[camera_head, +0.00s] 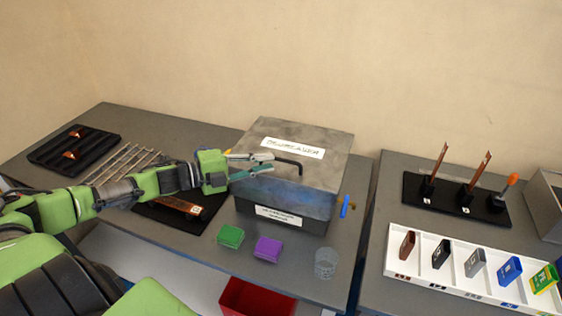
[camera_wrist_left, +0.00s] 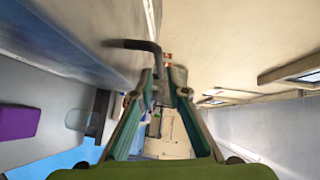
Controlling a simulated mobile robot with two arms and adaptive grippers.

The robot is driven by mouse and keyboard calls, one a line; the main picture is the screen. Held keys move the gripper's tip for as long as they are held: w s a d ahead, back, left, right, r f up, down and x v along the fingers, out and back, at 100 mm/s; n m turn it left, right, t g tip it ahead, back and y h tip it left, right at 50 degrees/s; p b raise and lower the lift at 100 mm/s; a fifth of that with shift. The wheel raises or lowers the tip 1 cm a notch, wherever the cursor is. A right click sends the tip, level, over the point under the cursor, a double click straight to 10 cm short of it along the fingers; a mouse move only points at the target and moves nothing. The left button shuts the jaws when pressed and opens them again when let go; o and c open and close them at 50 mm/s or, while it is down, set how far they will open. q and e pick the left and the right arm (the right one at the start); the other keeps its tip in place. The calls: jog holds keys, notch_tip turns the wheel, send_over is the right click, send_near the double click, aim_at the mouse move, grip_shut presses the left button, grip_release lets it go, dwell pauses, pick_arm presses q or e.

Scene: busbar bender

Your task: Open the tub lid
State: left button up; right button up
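The tub (camera_head: 285,212) is a dark metal box with a white label on its front. Its mottled grey lid (camera_head: 320,138) is down and carries a white label and a black bent handle (camera_head: 290,163). My left gripper (camera_head: 270,163) reaches in from the left, in front of the lid, with its fingers apart and its tips close to the handle. In the left wrist view the handle (camera_wrist_left: 138,45) shows just beyond and left of the fingertips (camera_wrist_left: 165,78), not between them. Contact cannot be told. My right gripper is not in view.
A green block (camera_head: 230,236), a purple block (camera_head: 267,248) and a clear cup (camera_head: 326,263) stand before the tub. A black tray (camera_head: 75,148) and metal rods (camera_head: 125,165) lie left. A white holder (camera_head: 455,275) and black stand (camera_head: 455,202) are right. A red bin (camera_head: 255,298) is below.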

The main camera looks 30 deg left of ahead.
aim_at(281, 160)
pick_arm(q)
jog(key=shift+p+x, duration=0.5)
jog(key=shift+x, duration=2.2)
jog(key=shift+c, duration=0.5)
grip_shut()
